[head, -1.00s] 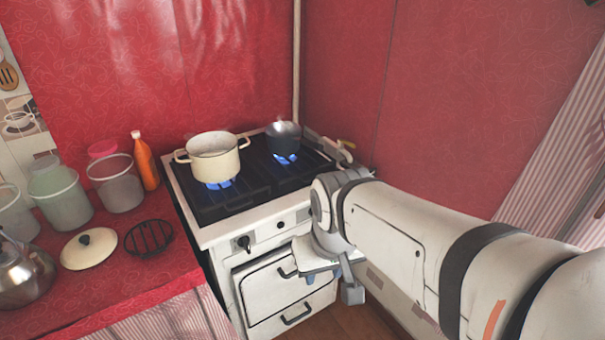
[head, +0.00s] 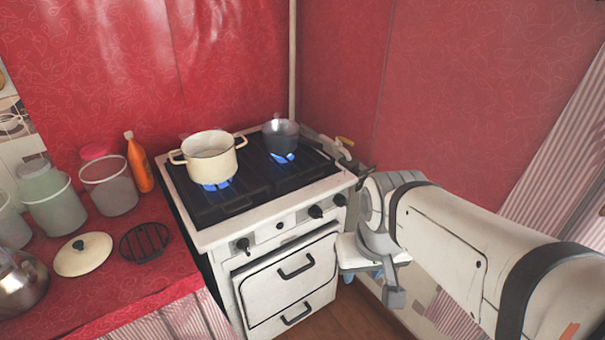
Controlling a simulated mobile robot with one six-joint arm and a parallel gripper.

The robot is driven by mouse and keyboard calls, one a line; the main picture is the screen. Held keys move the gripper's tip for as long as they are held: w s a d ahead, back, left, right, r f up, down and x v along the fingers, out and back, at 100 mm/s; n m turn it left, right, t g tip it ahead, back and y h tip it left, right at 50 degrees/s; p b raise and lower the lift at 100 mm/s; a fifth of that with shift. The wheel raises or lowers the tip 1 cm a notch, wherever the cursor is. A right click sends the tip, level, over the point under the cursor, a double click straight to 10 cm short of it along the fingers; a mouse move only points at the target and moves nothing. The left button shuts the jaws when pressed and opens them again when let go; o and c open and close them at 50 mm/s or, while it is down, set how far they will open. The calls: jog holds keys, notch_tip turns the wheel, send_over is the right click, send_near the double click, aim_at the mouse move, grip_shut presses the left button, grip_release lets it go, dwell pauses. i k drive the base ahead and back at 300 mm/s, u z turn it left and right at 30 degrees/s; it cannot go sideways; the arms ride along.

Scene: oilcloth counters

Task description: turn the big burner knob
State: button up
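The white stove (head: 262,214) has a row of dark knobs on its front panel. One knob (head: 242,244) is at the left end, a small dark one (head: 280,226) is near the middle, and two more are to the right, a third knob (head: 315,211) and a right-end knob (head: 340,199). I cannot tell for sure which is the big one. My gripper (head: 355,254) is right of and below the right-end knob, apart from the knobs. Its fingers are mostly hidden by my wrist, so its opening does not show.
A cream pot (head: 210,160) and a small dark pan (head: 281,137) stand over lit blue flames. Two drawer-like doors with handles (head: 296,266) are below the knobs. The left counter holds a lid (head: 83,256), black trivet (head: 146,243), jars, an orange bottle (head: 139,165) and a kettle (head: 20,285).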

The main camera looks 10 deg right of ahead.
aim_at(315, 212)
jog(key=z, duration=1.05)
jog(key=k, duration=1.05)
jog(key=u, duration=0.65)
jog(key=i, duration=1)
jog(key=u, duration=0.1)
